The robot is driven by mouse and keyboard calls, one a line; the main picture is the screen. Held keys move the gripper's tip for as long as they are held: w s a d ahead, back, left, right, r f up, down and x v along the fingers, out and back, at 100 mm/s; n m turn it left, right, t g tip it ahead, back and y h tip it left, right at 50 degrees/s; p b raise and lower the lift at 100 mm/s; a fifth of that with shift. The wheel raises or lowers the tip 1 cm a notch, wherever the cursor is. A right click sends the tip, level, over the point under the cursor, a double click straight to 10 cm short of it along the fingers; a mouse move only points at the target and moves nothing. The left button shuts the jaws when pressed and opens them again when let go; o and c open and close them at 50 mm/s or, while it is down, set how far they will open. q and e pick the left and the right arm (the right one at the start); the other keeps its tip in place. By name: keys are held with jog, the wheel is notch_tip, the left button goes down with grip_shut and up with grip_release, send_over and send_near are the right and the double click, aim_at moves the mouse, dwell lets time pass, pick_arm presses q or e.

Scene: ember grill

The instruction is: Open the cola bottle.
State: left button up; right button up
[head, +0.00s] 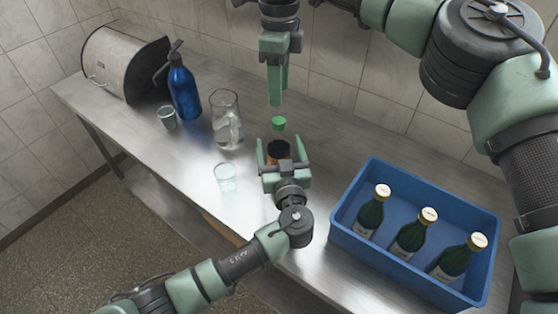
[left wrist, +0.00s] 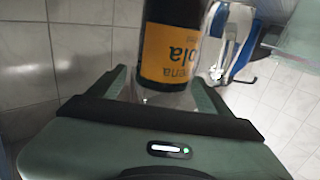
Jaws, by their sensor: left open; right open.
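The cola bottle (head: 279,158) stands on the metal table, dark with an orange label; its label reads partly "ola" in the left wrist view (left wrist: 170,55). A green cap (head: 278,124) shows at its top end; the neck between is hard to make out. My left gripper (head: 283,152) is open, with its fingers on either side of the bottle; the bottle also shows between them in the left wrist view. My right gripper (head: 275,100) is open and points down just above the cap, apart from it. Its fingers overlap in the head view.
A blue crate (head: 345,245) with several-sided walls holds three green bottles (head: 412,232) at the right. A glass pitcher (head: 228,122), a clear glass (head: 225,178), a blue siphon (head: 184,92), a metal cup (head: 167,117) and a rounded metal container (head: 112,62) stand left.

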pick_arm(q)
jog(key=w, duration=0.3)
jog(key=shift+w+a, duration=0.15)
jog(key=shift+a, duration=0.1)
jog(key=shift+c, duration=0.3)
jog(key=shift+f, duration=0.1)
grip_shut()
